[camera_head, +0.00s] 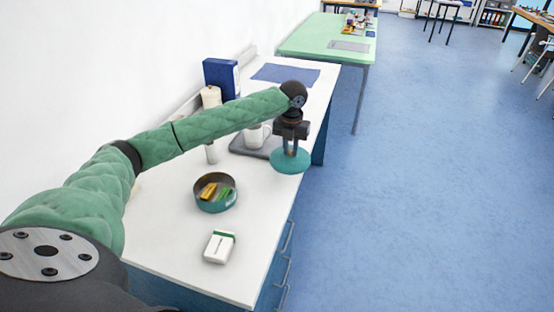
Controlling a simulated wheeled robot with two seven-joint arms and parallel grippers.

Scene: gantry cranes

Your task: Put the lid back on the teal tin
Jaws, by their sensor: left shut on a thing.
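The teal tin (216,206) stands open on the white counter, with a yellow and a green item inside. My left gripper (290,150) is shut on the round teal lid (290,162). It holds the lid to the right of and farther back than the tin, near the counter's right edge. The lid looks raised above the counter, though its exact height is hard to tell. My right gripper is not in view.
A white and green box (219,247) lies on the white counter (178,252) in front of the tin. A white mug (253,137) on a grey tray (240,147), a cream canister (211,97) and a blue box (221,78) stand behind. A green table (322,42) is beyond.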

